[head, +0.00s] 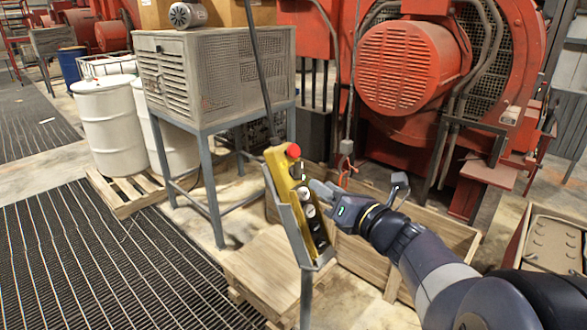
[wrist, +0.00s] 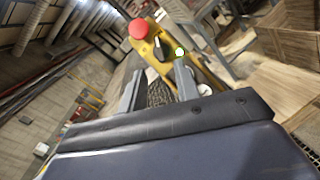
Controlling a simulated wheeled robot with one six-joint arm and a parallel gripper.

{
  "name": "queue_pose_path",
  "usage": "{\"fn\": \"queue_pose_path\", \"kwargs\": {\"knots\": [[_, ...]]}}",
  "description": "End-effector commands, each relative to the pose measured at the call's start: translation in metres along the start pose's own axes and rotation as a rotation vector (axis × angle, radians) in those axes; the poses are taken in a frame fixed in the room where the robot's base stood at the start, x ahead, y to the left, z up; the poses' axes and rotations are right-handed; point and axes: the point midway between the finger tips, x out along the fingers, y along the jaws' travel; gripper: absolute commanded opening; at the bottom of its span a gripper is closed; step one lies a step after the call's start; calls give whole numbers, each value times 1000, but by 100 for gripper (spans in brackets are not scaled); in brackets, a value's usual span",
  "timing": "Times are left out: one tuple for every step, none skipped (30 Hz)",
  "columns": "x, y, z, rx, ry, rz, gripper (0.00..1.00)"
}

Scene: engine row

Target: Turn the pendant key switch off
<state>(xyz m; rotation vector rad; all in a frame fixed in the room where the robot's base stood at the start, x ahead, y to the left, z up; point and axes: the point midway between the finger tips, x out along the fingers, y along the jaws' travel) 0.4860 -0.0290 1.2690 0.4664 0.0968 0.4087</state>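The yellow pendant (head: 278,172) leans in a grey holder on a post, in the middle of the head view. A red mushroom button (head: 293,150) is at its top, with dark and pale controls below. In the wrist view the pendant (wrist: 196,72) lies beyond my fingers, with the red button (wrist: 138,29) at upper left. A dark switch (wrist: 161,46), seemingly the key switch, is beside it; its exact position is too small to tell. My gripper (wrist: 158,84) is open and empty, its two fingers apart. In the head view my gripper (head: 322,190) is just right of the pendant.
A cable rises from the pendant. A wooden crate (head: 440,232) lies behind and below my arm, and a wooden pallet (head: 262,270) is below the pendant. A grey vented cabinet (head: 225,72) stands behind left. Red engines (head: 405,70) stand behind right. Floor grating is at left.

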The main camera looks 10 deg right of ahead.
Motion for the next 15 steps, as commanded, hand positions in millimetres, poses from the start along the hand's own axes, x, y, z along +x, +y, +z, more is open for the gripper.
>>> {"fn": "queue_pose_path", "kwargs": {"knots": [[11, 2, 0, 1, 4, 5, 31], [16, 1, 0, 2, 4, 4, 31], [24, 2, 0, 1, 5, 5, 31], [29, 2, 0, 1, 5, 4, 31], [35, 2, 0, 1, 5, 4, 31], [42, 2, 0, 0, 4, 4, 31], [46, 2, 0, 0, 5, 4, 31], [51, 2, 0, 0, 5, 3, 31], [56, 1, 0, 0, 4, 3, 31], [60, 1, 0, -1, 4, 3, 31], [63, 1, 0, -1, 3, 2, 31], [67, 1, 0, -1, 2, 2, 31], [69, 1, 0, -1, 3, 2, 31], [71, 1, 0, -2, 3, 1, 31], [73, 1, 0, -3, 3, 1, 31]]}}
